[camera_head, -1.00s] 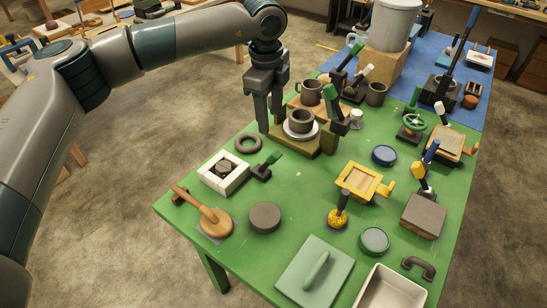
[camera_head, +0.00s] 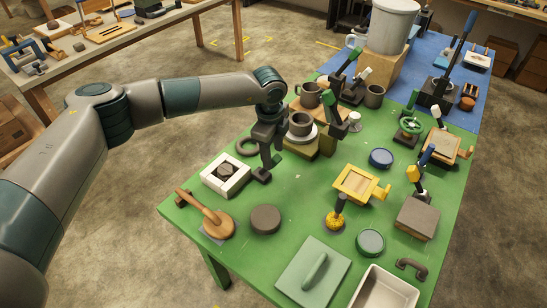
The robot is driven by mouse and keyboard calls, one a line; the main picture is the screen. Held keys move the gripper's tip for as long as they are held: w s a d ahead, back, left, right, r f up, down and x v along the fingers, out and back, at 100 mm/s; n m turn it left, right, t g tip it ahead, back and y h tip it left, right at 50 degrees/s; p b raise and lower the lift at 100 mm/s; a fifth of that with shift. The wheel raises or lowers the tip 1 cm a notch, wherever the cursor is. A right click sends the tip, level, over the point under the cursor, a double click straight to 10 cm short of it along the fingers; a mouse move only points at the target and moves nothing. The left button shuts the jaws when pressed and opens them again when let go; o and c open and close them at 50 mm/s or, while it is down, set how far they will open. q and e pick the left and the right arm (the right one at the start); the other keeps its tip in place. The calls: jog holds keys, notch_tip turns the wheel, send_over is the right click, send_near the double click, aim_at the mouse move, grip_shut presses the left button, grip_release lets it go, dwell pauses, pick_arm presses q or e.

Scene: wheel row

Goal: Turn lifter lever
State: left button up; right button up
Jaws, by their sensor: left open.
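A small lever sits at the right corner of a white square frame (camera_head: 243,180) with a dark block inside. Its black base (camera_head: 261,176) shows, but its green handle is mostly hidden behind my left gripper (camera_head: 269,158). My left gripper points down at this lever, open, with its fingers around or just beside the handle; I cannot tell which. Another green-handled lever (camera_head: 331,114) stands beside a raised block with a dark cup (camera_head: 300,124) on a pale saucer. I cannot tell from the picture which is the lifter lever. My right gripper is not in view.
A dark ring (camera_head: 247,146) lies behind the white frame. A round grey disc (camera_head: 265,219) and a wooden-handled tool (camera_head: 211,220) are in front. A yellow frame (camera_head: 358,184) stands to the right. The green table (camera_head: 300,204) is bare between them.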

aim_at(274, 162)
pick_arm(q)
notch_tip(274, 162, down, 4)
jog(key=shift+w+d+r+p, duration=0.15)
jog(key=shift+r+p, duration=0.1)
jog(key=shift+p, duration=0.2)
jog(key=shift+f, duration=0.55)
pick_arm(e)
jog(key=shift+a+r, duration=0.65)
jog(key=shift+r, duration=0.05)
pick_arm(q)
jog(key=shift+c, duration=0.3)
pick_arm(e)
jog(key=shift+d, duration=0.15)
pick_arm(q)
grip_shut()
jog(key=shift+w, duration=0.1)
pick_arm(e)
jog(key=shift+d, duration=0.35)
